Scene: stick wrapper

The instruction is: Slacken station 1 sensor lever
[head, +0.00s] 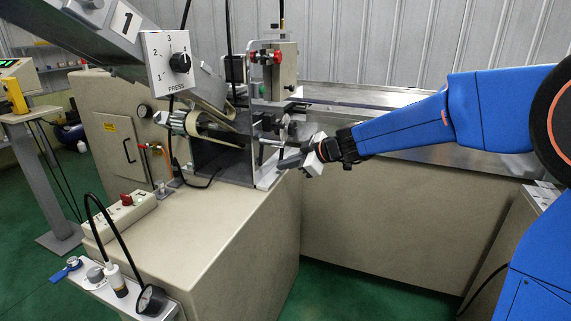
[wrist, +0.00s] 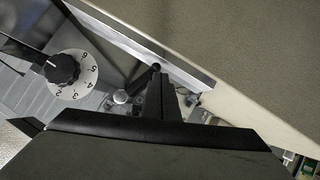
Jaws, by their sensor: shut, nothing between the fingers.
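My gripper (head: 286,162) is shut and empty beside the right side of the station 1 machine, close to its small metal parts. In the wrist view its dark fingers (wrist: 166,84) are together and point at a dark rod (wrist: 143,80) with a round end. A silver round-ended part (wrist: 120,97) lies just left of the rod. A thin silver rod (head: 270,142) also shows just above the gripper in the head view. I cannot tell for sure which of these is the sensor lever, or whether the fingers touch it.
A numbered dial with a black knob (wrist: 63,68) is left of the fingers in the wrist view. A PRESS selector box (head: 168,62), a plate marked 1 (head: 124,20) and a bracket with red knobs (head: 277,57) stand above. The cream cabinet top (head: 215,215) is mostly clear.

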